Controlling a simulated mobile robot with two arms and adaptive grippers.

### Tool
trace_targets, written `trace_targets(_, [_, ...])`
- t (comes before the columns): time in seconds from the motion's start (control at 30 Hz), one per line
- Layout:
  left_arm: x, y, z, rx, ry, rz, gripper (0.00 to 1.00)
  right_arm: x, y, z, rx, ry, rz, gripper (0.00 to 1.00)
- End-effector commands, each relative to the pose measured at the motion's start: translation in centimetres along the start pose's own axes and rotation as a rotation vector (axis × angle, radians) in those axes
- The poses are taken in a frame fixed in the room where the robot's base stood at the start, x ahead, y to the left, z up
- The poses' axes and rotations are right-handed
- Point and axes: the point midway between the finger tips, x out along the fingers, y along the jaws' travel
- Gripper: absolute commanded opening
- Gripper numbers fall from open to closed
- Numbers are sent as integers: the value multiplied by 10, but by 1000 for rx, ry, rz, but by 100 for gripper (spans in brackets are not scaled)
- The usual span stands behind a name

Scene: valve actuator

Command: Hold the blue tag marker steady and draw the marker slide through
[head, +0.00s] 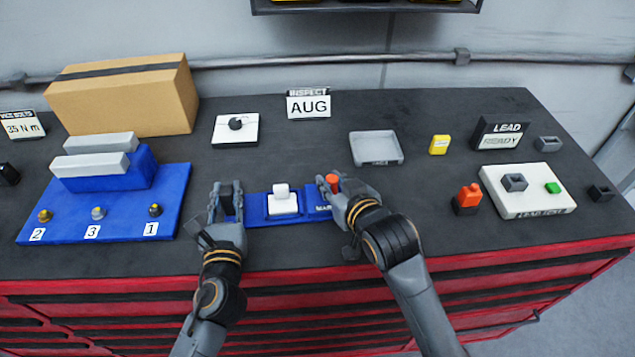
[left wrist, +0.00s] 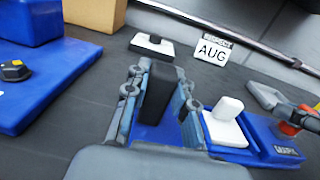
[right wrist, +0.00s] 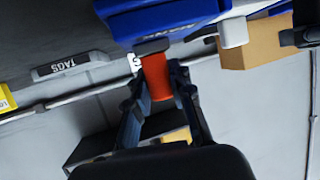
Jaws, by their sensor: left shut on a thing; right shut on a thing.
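The blue tag marker (head: 257,212) lies near the table's front edge, in the middle of the head view. A white block with a raised knob (head: 283,203) sits on its middle. My left gripper (head: 228,198) is shut on the black block at the marker's left end; the left wrist view shows this black block (left wrist: 158,92) between the fingers. My right gripper (head: 335,186) is shut on the orange-red handle at the right end. The right wrist view shows that handle (right wrist: 157,80) between the fingers, beside the blue body (right wrist: 165,18). The fingers hide part of both ends.
Behind the marker are a white plate with a black knob (head: 236,129), an AUG sign (head: 308,104) and a grey tray (head: 376,149). A blue board (head: 60,222) lies left, a white lead-test base (head: 525,203) right. An orange block (head: 468,197) stands beyond my right arm.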

Motion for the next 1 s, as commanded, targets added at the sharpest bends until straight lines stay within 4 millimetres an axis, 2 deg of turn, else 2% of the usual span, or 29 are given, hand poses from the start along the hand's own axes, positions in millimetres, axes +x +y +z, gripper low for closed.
trace_targets(0.07, [0, 0, -2, -1, 3, 2, 0, -1, 6, 1, -2, -1, 3, 0])
trace_targets(0.3, [0, 1, -2, 0, 3, 2, 0, -1, 6, 1, -1, 0, 2, 0])
trace_targets(0.33, [0, 1, -2, 0, 3, 2, 0, -1, 6, 1, -1, 0, 2, 24])
trace_targets(0.43, [0, 1, -2, 1, 3, 3, 0, -1, 6, 1, -1, 0, 1, 44])
trace_targets(0.47, [0, 1, -1, 1, 3, 3, 0, -1, 6, 1, -1, 0, 1, 46])
trace_targets(0.77, [0, 1, -1, 1, 3, 3, 0, -3, 5, 0, -1, 0, 0, 46])
trace_targets(0.87, [0, 1, -1, 2, 3, 4, 0, -10, 5, 1, 0, -1, 0, 46])
trace_targets(1.0, [0, 1, -2, 2, 3, 4, 0, -32, 6, 1, 0, 0, 0, 46])
